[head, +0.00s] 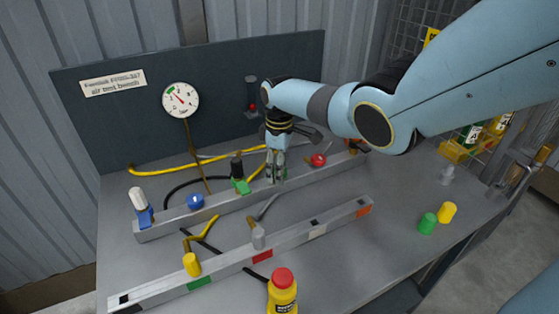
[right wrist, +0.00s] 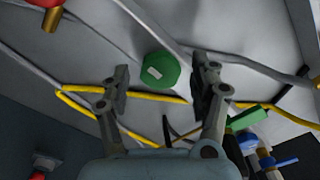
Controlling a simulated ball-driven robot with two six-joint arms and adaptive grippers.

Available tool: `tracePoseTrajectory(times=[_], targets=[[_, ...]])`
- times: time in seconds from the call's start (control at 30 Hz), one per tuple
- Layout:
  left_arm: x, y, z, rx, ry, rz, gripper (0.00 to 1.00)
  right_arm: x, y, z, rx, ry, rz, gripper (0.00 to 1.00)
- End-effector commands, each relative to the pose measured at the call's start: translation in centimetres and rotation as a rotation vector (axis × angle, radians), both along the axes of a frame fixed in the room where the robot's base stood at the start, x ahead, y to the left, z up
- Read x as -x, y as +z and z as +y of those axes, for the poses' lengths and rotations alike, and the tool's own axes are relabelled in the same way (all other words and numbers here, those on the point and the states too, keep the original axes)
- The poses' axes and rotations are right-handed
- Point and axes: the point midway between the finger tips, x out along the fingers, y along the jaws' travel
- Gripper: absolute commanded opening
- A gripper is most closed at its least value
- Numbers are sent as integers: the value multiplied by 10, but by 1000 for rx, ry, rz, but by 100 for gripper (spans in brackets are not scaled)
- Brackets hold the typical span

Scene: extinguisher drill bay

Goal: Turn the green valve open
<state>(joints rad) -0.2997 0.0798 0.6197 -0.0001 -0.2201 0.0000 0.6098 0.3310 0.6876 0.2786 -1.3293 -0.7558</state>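A round green valve knob (right wrist: 160,70) with a pale mark on its face lies between the fingers of my right gripper (right wrist: 160,85) in the right wrist view. Gaps show on both sides of the knob, so the fingers are open around it without gripping. In the head view my right gripper (head: 276,178) points down at the back rail (head: 220,207) and mostly hides the green knob. Just left of it stands a green fitting with a black handle (head: 238,174), also seen in the right wrist view (right wrist: 246,141). My left gripper is not in view.
A blue knob (head: 195,201) and a white-handled blue fitting (head: 145,208) sit left on the rail. A red knob (head: 318,160) is close on the right. A pressure gauge (head: 181,99) hangs on the back panel. Yellow hoses run behind. A yellow bottle (head: 283,296) stands in front.

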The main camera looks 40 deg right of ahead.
Motion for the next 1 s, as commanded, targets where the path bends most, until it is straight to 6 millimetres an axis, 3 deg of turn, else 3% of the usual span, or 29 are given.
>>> tracePoseTrajectory(times=[0.23, 0.37, 0.8, 1.0], targets=[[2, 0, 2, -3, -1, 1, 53, 0, 1, 0, 0, -1, 1, 62], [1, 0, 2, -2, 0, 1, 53, -1, 11, -1, 1, -1, -2, 62], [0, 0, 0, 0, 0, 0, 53, -1, 99, 0, 1, 1, -3, 62], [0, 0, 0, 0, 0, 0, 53, 0, 118, 0, 1, -1, 0, 62]])
